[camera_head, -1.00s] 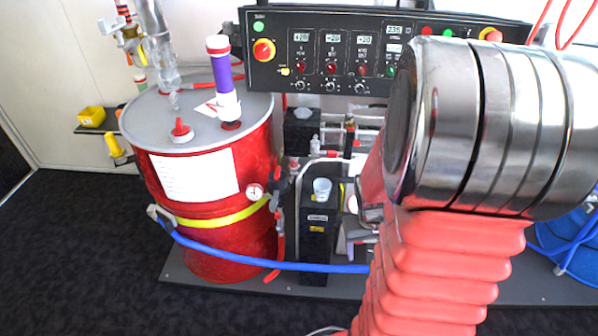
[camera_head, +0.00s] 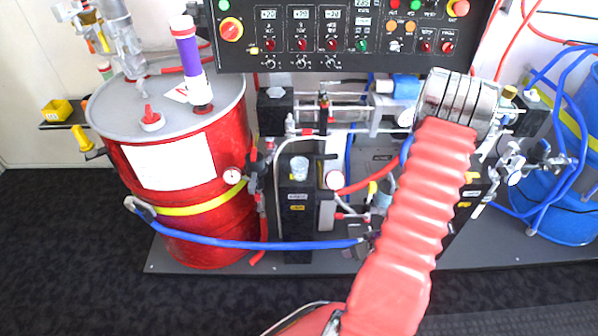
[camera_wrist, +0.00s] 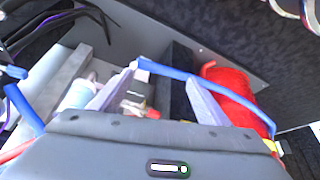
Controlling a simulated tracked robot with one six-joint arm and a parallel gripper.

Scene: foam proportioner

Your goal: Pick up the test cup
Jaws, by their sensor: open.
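The test cup appears to be the small clear cup (camera_head: 299,168) standing upright on a narrow black stand (camera_head: 298,225) in the head view, right of the red drum. I cannot make it out in the wrist view. My gripper (camera_wrist: 155,97) shows in the wrist view with its two grey fingers spread apart and nothing held between them. It points down toward the machine's base plate, with the red drum (camera_wrist: 235,95) beyond the right finger. In the head view I cannot clearly tell my gripper from the machine parts behind my red-sleeved arm.
The red drum (camera_head: 185,226) stands left of the stand. A blue hose (camera_head: 260,244) runs low across the stand's front. The control panel (camera_head: 345,35) hangs above. Pipes and a gauge (camera_head: 334,180) crowd the stand's right side. A blue barrel (camera_head: 568,190) is at right.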

